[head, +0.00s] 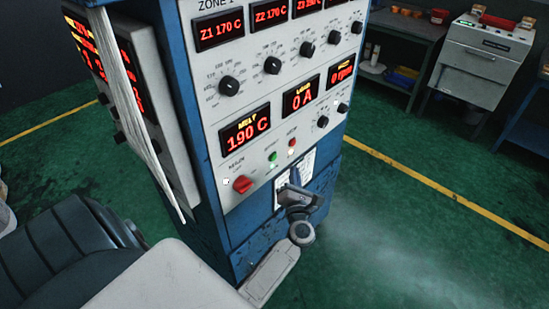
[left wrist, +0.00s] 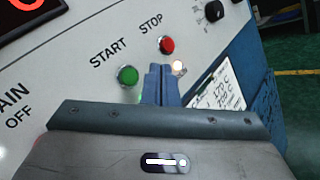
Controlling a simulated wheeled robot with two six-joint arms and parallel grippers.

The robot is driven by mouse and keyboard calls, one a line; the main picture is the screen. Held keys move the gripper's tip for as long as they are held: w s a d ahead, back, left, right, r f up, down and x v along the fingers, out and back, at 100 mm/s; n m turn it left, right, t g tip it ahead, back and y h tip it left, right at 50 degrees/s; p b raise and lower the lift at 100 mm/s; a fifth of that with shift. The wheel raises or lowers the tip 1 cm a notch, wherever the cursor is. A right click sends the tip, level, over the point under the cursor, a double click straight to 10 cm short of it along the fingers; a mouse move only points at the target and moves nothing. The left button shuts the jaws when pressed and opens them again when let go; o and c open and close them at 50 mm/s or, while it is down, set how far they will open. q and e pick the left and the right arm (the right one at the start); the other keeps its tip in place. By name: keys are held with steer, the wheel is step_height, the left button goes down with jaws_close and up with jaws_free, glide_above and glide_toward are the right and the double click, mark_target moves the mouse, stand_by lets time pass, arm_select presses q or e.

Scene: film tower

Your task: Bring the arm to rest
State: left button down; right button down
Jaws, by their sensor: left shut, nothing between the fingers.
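My left gripper (head: 295,180) is in front of the lower part of a blue control cabinet (head: 240,258), below the button row. Its fingers are shut and empty. In the left wrist view the closed fingers (left wrist: 162,84) point up at the white panel and overlap the area below the green START button (left wrist: 128,76) and red STOP button (left wrist: 167,45). I cannot tell whether they touch the panel. A white label (head: 308,165) is partly hidden behind the gripper. My right gripper is not in view.
The panel has lit red displays, one reading 190 C (head: 247,132), and a red main switch (head: 242,184). A grey box machine (head: 485,60) and a bench (head: 410,28) stand at back right. The green floor (head: 430,230) is clear.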

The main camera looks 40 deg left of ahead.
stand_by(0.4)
arm_select(q)
steer(key=s+d+f+m+g+h+b, duration=0.15)
steer(key=s+f+m+h, duration=0.25)
steer(key=f+m, duration=0.65)
steer(key=s+d+f+m+g+h, duration=0.1)
steer(key=s+d+f+m+h, duration=0.3)
steer(key=f, duration=1.1)
steer(key=s+d+f+m+g+h+b, duration=0.1)
steer(key=s+f+m+h, duration=0.3)
steer(key=f+m, duration=0.65)
steer(key=s+f+m+g+b, duration=0.1)
steer(key=s+f+m+g, duration=0.35)
steer(key=s+f, duration=1.05)
steer(key=s+a+f+m+g, duration=0.1)
steer(key=s+f+m+g, duration=0.2)
steer(key=s, duration=0.8)
steer(key=s+a+f+m+g+b, duration=0.1)
steer(key=s+f+m, duration=0.3)
steer(key=s, duration=0.7)
steer(key=shift+s+a+f+g, duration=0.35)
steer(key=shift+a+f+g, duration=0.35)
steer(key=shift+g, duration=0.2)
